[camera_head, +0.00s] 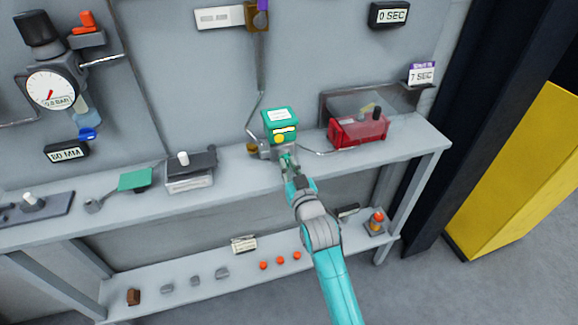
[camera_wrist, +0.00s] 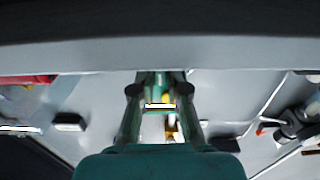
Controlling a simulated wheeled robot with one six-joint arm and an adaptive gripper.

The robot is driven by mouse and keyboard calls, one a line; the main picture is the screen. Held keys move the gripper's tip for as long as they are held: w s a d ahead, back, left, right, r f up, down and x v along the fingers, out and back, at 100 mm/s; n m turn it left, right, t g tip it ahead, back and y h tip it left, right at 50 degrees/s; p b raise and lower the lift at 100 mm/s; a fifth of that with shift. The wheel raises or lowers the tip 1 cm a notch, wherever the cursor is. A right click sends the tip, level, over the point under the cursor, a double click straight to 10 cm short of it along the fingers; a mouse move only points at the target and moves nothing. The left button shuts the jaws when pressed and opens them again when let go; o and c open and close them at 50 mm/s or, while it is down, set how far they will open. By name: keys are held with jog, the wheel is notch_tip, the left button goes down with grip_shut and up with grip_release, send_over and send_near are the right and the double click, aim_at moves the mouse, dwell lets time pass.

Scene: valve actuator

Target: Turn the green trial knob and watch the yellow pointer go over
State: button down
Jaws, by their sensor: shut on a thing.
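The green actuator box (camera_head: 281,122) stands on the upper shelf with a white label on top. Its yellow pointer (camera_head: 279,139) shows low on its front face, left of a white plate. My gripper (camera_head: 287,161) is at the front of the grey valve body under the box, shut on the green trial knob, which the fingers mostly hide. In the wrist view my gripper's two fingers (camera_wrist: 161,122) stand on either side of a green part with a white plate, and the yellow pointer (camera_wrist: 166,98) shows between them. The knob's angle cannot be told.
A red box (camera_head: 358,130) with a clear cover stands to the right on the shelf. A grey block (camera_head: 190,170) and a green plate lie left. A pressure gauge (camera_head: 51,90) hangs at upper left. Several small parts lie on the lower shelf (camera_head: 200,300).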

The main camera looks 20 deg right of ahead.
jog(key=c, duration=1.5)
grip_release()
jog(key=shift+o, duration=0.2)
jog(key=shift+s, duration=0.1)
jog(key=s, duration=1.2)
jog(key=shift+w, duration=0.1)
